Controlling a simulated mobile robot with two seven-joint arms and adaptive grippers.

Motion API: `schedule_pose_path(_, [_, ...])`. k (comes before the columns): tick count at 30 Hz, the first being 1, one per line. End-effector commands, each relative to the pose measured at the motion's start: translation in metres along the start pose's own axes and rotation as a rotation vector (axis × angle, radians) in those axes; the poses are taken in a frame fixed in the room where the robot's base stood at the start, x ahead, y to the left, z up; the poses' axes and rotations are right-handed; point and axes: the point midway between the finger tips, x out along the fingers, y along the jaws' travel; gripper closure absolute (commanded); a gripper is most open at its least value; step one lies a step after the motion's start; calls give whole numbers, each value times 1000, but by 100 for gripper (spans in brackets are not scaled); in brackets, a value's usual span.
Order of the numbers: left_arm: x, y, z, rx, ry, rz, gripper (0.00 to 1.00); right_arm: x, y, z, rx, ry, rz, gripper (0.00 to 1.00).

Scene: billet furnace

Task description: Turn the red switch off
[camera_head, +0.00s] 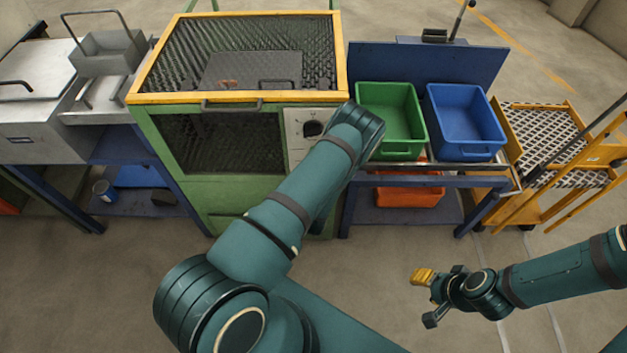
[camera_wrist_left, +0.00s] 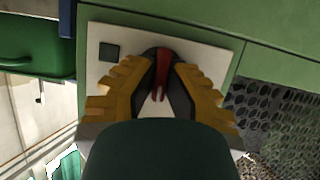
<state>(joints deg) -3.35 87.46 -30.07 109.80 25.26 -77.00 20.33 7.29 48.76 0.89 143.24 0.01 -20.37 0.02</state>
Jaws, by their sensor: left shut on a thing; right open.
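The red switch (camera_wrist_left: 162,65) sits on a dark round base on a pale panel (camera_wrist_left: 205,60) in the left wrist view. My left gripper (camera_wrist_left: 160,88) has its yellow fingers on both sides of the switch and is shut on it. In the head view the pale panel (camera_head: 296,129) is on the front of the green furnace (camera_head: 235,192); my left arm covers part of it, and the left fingers and red handle are hidden there. My right gripper (camera_head: 427,299) is open and empty over the floor at the lower right.
A green bin (camera_head: 390,118) and a blue bin (camera_head: 466,123) stand on the table right of the furnace, with an orange bin (camera_head: 409,196) below. A yellow cart (camera_head: 566,204) stands at the far right. The floor in front is clear.

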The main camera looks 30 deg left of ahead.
Motion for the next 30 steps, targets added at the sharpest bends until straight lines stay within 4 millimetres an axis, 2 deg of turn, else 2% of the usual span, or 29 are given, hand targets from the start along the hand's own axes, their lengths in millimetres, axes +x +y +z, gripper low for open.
schedule_pose_path(18, [2,-5,1,-508,4,206,100,8,3,-1,-1,4,0,53])
schedule_pose_path(30, [2,-4,1,-671,4,277,100,14,5,-2,-1,7,0,53])
